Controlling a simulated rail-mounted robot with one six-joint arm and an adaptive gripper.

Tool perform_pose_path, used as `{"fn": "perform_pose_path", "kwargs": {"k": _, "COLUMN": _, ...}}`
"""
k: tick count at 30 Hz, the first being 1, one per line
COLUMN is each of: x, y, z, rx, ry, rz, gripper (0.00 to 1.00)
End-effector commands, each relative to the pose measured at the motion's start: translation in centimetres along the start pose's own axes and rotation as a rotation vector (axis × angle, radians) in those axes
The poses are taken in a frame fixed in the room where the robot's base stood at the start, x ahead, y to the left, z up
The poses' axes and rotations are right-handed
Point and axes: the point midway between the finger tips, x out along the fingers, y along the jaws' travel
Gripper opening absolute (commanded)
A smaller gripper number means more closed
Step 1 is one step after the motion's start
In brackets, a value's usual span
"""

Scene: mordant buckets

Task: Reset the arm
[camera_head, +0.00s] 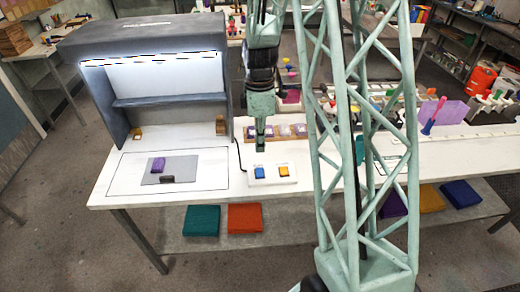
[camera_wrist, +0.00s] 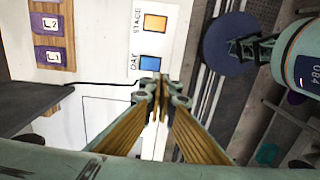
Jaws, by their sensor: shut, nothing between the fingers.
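My gripper (camera_head: 260,148) points down above the white table, over a white panel (camera_head: 285,182) with a blue button (camera_head: 259,171) and a yellow-orange button (camera_head: 284,172). In the wrist view my gripper (camera_wrist: 158,90) is shut and empty, its fingertips close to the blue button (camera_wrist: 151,63) marked DAY. The orange button (camera_wrist: 155,22) marked STAGE lies beyond it. Whether the fingertips touch the blue button I cannot tell.
A grey light booth (camera_head: 150,85) with its lamp lit stands left. A purple block (camera_head: 158,164) lies on a grey plate (camera_head: 172,171) in front of it. My lattice column stands right of the panel.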

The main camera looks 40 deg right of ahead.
Motion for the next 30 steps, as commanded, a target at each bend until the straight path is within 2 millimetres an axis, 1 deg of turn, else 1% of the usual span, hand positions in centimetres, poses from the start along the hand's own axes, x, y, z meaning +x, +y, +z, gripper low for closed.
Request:
{"fn": "perform_pose_path", "kwargs": {"k": 6, "x": -0.39, "y": -0.06, "z": -0.01, "rx": 0.0, "ry": 0.0, "rz": 0.0, "gripper": 0.0}}
{"fn": "perform_pose_path", "kwargs": {"k": 25, "x": -0.4, "y": -0.06, "z": 0.0, "rx": 0.0, "ry": 0.0, "rz": 0.0, "gripper": 0.0}}
{"fn": "perform_pose_path", "kwargs": {"k": 30, "x": -1.06, "y": -0.33, "z": -0.29, "rx": 0.015, "ry": 0.001, "rz": 0.008, "gripper": 0.0}}
